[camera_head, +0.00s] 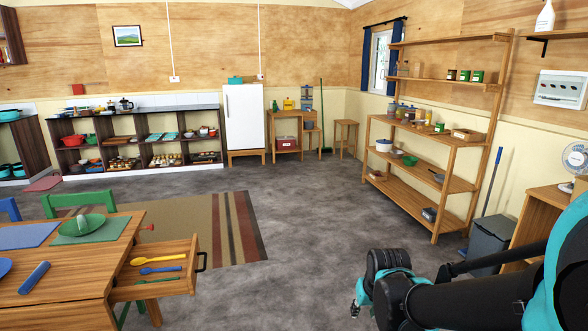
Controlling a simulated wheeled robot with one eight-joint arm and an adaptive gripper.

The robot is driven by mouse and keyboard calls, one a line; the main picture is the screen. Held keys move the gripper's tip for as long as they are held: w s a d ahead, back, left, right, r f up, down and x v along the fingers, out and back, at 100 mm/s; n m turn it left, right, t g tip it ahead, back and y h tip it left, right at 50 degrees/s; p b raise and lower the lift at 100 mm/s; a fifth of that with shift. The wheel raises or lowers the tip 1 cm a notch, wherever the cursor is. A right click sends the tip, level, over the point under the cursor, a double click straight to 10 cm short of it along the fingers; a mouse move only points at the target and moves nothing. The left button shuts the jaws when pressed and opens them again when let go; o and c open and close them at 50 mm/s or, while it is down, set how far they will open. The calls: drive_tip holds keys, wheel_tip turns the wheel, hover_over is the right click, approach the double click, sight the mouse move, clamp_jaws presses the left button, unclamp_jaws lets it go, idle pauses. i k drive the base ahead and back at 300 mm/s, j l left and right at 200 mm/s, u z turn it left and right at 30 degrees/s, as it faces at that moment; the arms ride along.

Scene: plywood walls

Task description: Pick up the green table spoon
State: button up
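A wooden drawer (193,263) stands pulled out from the dining table. In it lie a yellow spoon (158,260), a blue spoon (160,269) and a thin green utensil (157,281) nearest the front side. The green one is small in view, and I cannot tell its full shape. My gripper (362,297) is at the lower middle right, over the floor, well to the right of the drawer and apart from it. It is partly hidden by my arm, and its fingers are too unclear to tell open from shut.
The table (75,278) at the left holds a green plate (82,224) and a blue cup (34,278). A green chair (78,199) stands behind it. Grey floor (310,240) is clear between drawer and gripper. Shelves (420,175) and a grey bin (490,240) stand at the right.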

sight(141, 282)
drive_tip(key=u, duration=1.05)
drive_tip(key=i+j, duration=0.55)
drive_tip(key=i+j+z, duration=0.1)
drive_tip(key=i+j, duration=0.4)
drive_tip(key=j, duration=0.1)
